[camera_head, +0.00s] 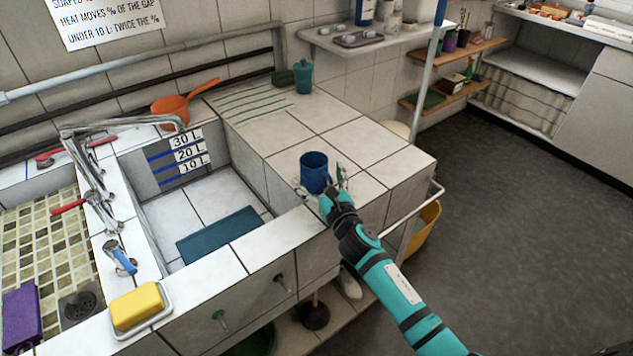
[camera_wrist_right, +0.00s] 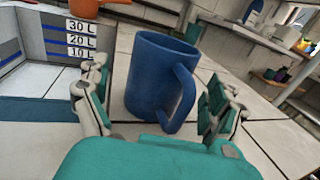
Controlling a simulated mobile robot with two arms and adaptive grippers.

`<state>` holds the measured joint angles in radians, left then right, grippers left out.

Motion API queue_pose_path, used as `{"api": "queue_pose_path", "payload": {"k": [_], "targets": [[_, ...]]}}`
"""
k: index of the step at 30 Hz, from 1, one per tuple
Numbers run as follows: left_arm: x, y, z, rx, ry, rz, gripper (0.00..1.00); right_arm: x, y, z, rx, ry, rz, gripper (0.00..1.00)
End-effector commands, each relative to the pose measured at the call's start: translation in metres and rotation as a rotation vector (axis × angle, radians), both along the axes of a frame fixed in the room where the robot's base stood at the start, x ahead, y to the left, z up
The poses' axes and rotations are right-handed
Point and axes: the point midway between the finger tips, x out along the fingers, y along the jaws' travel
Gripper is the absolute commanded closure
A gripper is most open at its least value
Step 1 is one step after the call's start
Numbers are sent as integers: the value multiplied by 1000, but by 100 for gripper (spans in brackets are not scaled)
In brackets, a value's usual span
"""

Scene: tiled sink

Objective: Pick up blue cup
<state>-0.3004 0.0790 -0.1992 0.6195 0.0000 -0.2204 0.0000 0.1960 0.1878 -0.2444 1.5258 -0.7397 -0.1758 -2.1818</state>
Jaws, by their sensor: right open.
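The blue cup (camera_head: 315,172) stands upright on the white tiled counter right of the sink. In the right wrist view the blue cup (camera_wrist_right: 160,78) stands between my fingers, its handle toward the camera and a little right. My right gripper (camera_head: 325,186) is open, reaching in from the front right with its fingers on either side of the cup. In the wrist view the fingers of the right gripper (camera_wrist_right: 157,108) show gaps to the cup, so it does not look gripped. My left gripper is not in view.
The tiled counter (camera_head: 375,160) ends at an edge with a metal rail (camera_head: 412,212) on the right. The sink basin (camera_head: 205,205) lies left of the cup. A teal lidded cup (camera_head: 303,78) and an orange scoop (camera_head: 175,105) are farther back.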

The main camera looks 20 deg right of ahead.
Motion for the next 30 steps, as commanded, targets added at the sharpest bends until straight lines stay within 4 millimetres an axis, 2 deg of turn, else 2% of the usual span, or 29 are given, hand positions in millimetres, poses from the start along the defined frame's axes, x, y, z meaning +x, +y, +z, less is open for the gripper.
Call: {"api": "queue_pose_path", "payload": {"k": [1, 5, 13, 27, 30], "targets": [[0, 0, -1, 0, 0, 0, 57, 9, 0, 0, 2, 0, -2, 6], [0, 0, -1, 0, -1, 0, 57, 22, 1, 0, 0, 0, -1, 6], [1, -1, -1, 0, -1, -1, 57, 24, 2, 0, 0, 1, -1, 6], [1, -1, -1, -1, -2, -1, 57, 23, 2, 0, 0, 1, -1, 67], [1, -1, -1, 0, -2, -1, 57, 24, 2, 0, 0, 0, -1, 67]]}}
